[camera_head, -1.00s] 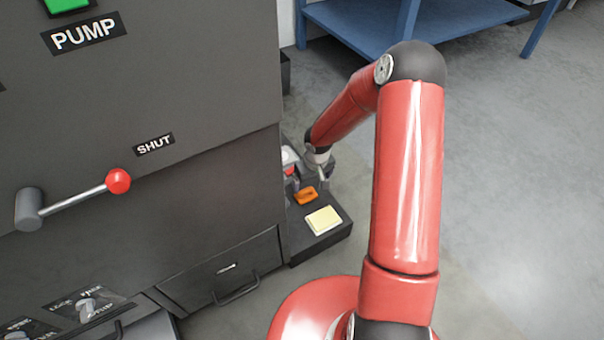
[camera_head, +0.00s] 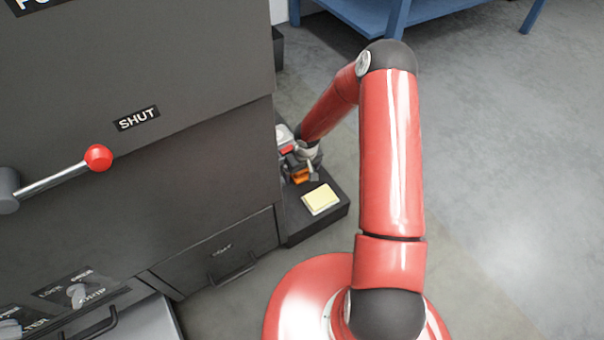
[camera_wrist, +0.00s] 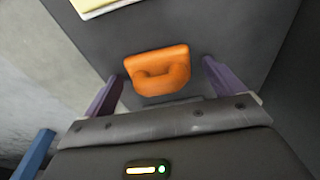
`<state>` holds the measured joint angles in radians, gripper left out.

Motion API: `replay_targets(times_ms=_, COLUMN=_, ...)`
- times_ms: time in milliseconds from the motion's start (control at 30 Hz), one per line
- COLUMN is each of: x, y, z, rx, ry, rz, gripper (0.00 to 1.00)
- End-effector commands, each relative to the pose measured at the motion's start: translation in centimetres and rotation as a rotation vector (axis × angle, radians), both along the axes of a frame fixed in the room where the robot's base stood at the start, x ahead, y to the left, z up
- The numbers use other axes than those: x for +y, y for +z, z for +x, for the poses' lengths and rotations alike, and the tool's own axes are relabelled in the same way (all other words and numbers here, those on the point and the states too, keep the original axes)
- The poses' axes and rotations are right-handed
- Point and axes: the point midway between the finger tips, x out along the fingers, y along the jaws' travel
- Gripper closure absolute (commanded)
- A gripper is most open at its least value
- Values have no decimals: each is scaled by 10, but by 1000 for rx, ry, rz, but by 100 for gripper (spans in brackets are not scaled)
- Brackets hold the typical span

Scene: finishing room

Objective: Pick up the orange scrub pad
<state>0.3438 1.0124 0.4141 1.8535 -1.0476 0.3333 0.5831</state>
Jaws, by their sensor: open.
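In the head view the pad (camera_head: 301,176) shows partly behind the end of my arm. My gripper (camera_wrist: 162,78) is open, with one purple finger on each side of the pad. No contact between the fingers and the pad is clear. In the head view my gripper (camera_head: 308,168) is small and right over the pad.
A yellow pad or note block (camera_head: 321,199) lies on the platform in front of the scrub pad. A dark cabinet (camera_head: 190,160) with a red-knobbed lever (camera_head: 98,158) stands close on the left. A blue table (camera_head: 360,15) is behind. The floor to the right is clear.

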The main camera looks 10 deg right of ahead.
Motion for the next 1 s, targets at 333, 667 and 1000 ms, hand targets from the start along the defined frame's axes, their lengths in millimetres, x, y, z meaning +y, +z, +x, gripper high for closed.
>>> replay_targets(times_ms=333, x=0, y=0, z=0, rx=0, ry=0, rz=0, gripper=47)
replay_targets(times_ms=667, x=0, y=2, z=0, rx=0, ry=0, rz=0, gripper=56)
replay_targets(times_ms=1000, x=0, y=44, z=1, rx=-3, ry=0, rz=-1, gripper=56)
